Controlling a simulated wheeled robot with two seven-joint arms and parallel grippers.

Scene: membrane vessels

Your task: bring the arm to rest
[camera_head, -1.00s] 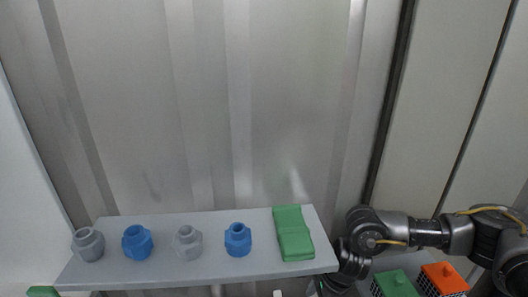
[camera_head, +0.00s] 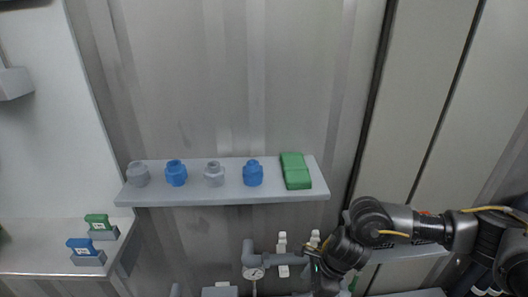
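My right arm comes in from the right and bends down at the elbow near the right end of the shelf. Its wrist and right gripper (camera_head: 325,280) reach the bottom edge of the head view, in front of some pipework. The fingers are cut off or too dark to make out, so I cannot see whether they are open or hold anything. My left arm and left gripper are not in view.
A grey shelf (camera_head: 225,199) bears grey and blue fittings and a green block (camera_head: 295,171). A pipe with a gauge (camera_head: 253,273) stands below it. A left counter (camera_head: 45,262) holds a green-topped item (camera_head: 98,221) and a blue-topped item (camera_head: 80,245).

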